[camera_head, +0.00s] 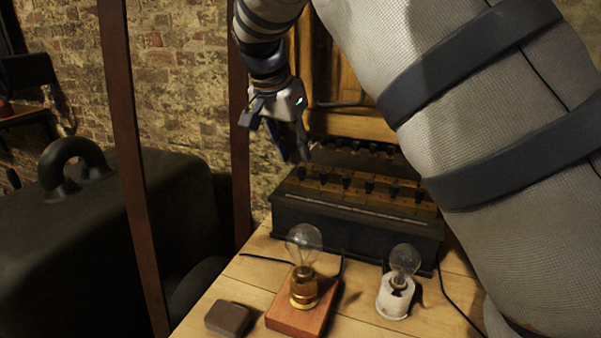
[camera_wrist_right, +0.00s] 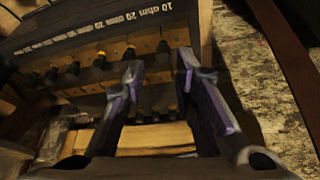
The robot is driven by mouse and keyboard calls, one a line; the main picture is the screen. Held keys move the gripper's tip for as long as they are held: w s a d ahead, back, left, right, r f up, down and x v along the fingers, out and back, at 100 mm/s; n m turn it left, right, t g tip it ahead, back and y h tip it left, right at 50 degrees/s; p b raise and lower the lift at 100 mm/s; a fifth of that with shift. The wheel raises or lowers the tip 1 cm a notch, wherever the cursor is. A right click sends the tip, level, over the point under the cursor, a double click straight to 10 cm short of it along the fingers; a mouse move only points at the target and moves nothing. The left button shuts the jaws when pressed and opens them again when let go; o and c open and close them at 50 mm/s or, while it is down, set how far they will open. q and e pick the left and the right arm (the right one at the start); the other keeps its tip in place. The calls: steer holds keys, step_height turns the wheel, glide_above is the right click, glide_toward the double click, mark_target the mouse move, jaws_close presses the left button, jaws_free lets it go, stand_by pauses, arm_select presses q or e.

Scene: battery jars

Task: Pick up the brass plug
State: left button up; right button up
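A long dark resistance box (camera_head: 345,226) stands at the back of the wooden table. Several black-knobbed plugs (camera_head: 370,186) stand in rows along its brass-coloured top. I cannot tell which one is the brass plug of the task. My right gripper (camera_head: 278,138) hangs above the box's left end, fingers pointing down. In the right wrist view its two fingers (camera_wrist_right: 158,72) are spread apart with nothing held between them. Rows of plugs (camera_wrist_right: 98,60) lie beyond and beside the fingers there, next to a panel lettered in ohms (camera_wrist_right: 100,24). My left gripper is not in view.
A bulb on a wooden base (camera_head: 300,318) and a bulb in a white holder (camera_head: 393,302) stand in front of the box. A small brown block (camera_head: 228,318) lies at the front left. A brick wall (camera_head: 180,60) is behind. My large arm fills the right side.

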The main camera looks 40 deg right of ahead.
mark_target(301, 169)
steer(key=x, duration=0.6)
steer(key=shift+w, duration=0.15)
steer(key=shift+r, duration=0.1)
jaws_close()
steer(key=shift+r, duration=0.1)
